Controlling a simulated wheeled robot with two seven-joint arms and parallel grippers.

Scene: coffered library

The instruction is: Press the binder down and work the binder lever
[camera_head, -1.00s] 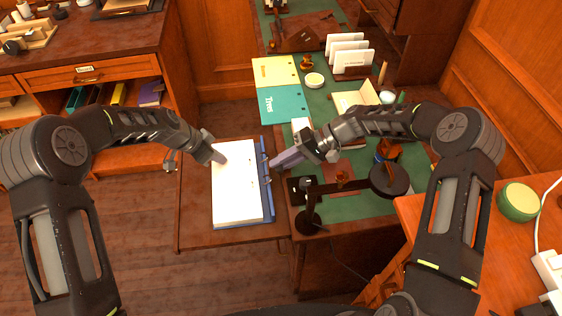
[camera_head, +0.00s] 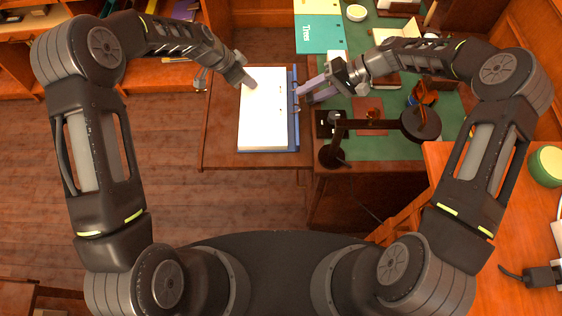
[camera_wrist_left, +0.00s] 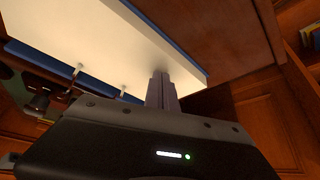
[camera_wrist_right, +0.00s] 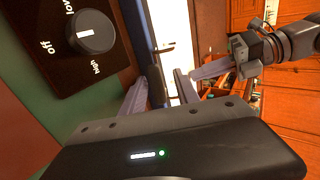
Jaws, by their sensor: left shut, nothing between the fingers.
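The blue binder (camera_head: 296,140) lies open on a wooden leaf, with a thick stack of white paper (camera_head: 262,125) on it. Its metal fittings run along the right edge; I cannot clearly make out the lever. My left gripper (camera_head: 252,85) is shut and empty, its tips at the upper part of the paper, seemingly touching it; the left wrist view also shows the closed fingers (camera_wrist_left: 160,88) against the sheets. My right gripper (camera_head: 302,95) is at the binder's right edge. In the right wrist view its fingers (camera_wrist_right: 161,78) are apart, with the blue edge beyond them.
A black lamp (camera_head: 378,124) and a dark control box with a knob (camera_wrist_right: 92,32) stand right of the binder on the green desk. A teal folder (camera_head: 320,35) lies behind. Bare wood of the leaf (camera_head: 217,130) is free at left.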

